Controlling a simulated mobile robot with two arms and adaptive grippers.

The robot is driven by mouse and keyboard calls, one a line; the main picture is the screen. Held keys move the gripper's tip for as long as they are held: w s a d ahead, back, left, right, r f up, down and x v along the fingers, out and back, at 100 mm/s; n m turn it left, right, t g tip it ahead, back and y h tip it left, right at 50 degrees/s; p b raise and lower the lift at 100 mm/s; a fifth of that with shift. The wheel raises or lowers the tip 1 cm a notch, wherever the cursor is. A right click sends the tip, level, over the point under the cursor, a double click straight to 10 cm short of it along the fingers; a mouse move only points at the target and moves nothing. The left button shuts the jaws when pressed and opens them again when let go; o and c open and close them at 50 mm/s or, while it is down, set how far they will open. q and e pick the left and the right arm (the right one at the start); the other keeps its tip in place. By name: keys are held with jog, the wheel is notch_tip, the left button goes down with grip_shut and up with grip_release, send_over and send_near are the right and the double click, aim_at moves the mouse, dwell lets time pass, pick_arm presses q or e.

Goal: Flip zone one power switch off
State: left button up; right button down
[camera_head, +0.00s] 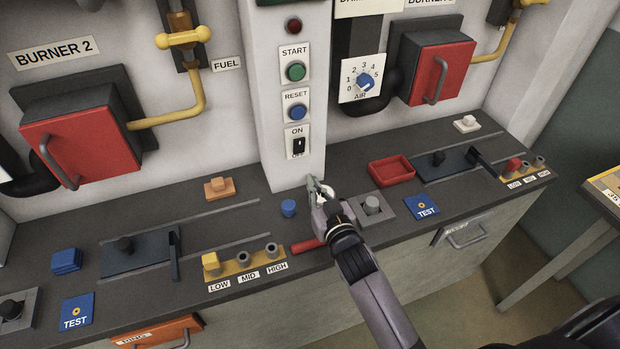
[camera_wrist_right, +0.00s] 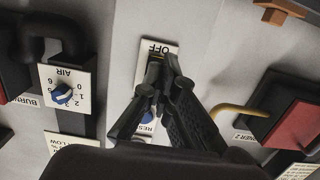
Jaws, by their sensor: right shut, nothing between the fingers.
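A black switch (camera_head: 298,145) sits on a white plate marked ON above and OFF below, on the pale column at the middle of the head view. I cannot tell surely which way it is set. My right gripper (camera_head: 315,185) is shut and empty, just below and to the right of the plate in the head view. In the right wrist view the shut fingertips (camera_wrist_right: 160,62) lie over the upside-down switch plate (camera_wrist_right: 153,48) with its OFF label. They hide most of the switch; contact cannot be told. My left gripper is not in view.
The green START button (camera_head: 295,71) and blue RESET button (camera_head: 297,111) are above the switch. The AIR dial (camera_head: 365,82) is to the right. On the counter are a blue knob (camera_head: 288,208), a grey button (camera_head: 372,203) and a red tray (camera_head: 391,170).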

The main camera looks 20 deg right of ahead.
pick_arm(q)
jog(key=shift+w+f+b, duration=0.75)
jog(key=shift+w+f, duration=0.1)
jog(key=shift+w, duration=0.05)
pick_arm(e)
jog(key=s, duration=0.6)
jog(key=shift+f, duration=0.4)
jog(key=shift+d, duration=0.1)
